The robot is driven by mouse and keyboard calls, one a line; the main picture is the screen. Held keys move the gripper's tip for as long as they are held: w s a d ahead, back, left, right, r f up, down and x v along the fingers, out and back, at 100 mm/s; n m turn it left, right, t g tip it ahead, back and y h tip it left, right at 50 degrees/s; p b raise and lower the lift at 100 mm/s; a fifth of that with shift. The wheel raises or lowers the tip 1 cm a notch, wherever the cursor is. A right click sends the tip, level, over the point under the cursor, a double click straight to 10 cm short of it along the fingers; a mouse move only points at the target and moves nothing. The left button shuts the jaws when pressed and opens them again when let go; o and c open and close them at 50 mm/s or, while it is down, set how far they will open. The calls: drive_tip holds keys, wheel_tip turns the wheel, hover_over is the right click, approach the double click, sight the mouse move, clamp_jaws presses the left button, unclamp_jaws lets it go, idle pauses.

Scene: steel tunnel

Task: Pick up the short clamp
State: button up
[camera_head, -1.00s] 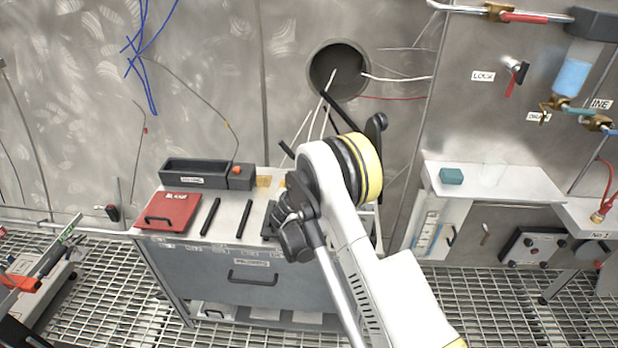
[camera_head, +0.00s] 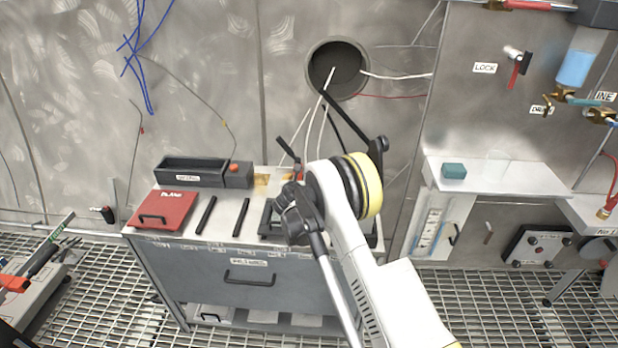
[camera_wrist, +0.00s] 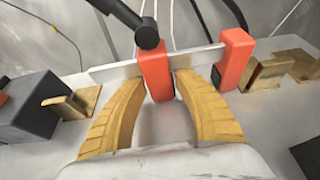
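A clamp with a flat metal bar, two orange jaws and a black handle (camera_wrist: 148,36) shows in the wrist view. Its left orange jaw (camera_wrist: 155,74) stands between my gripper's two yellow fingers (camera_wrist: 161,80). The fingers are spread, one on each side of that jaw, with their tips close to it. I cannot tell whether they touch it. The right orange jaw (camera_wrist: 236,58) is outside the fingers. In the head view a small orange part (camera_head: 297,172) shows at the back of the workbench, beside my arm. My arm hides my gripper there.
The workbench (camera_head: 180,240) carries a black bin (camera_head: 190,172), a red case (camera_head: 163,209), two black rods and a dark tray (camera_head: 270,225). Brass-coloured blocks (camera_wrist: 75,103) stand at both sides of the clamp. The wall is close behind, with a round cable hole (camera_head: 337,68).

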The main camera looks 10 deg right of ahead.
clamp_jaws()
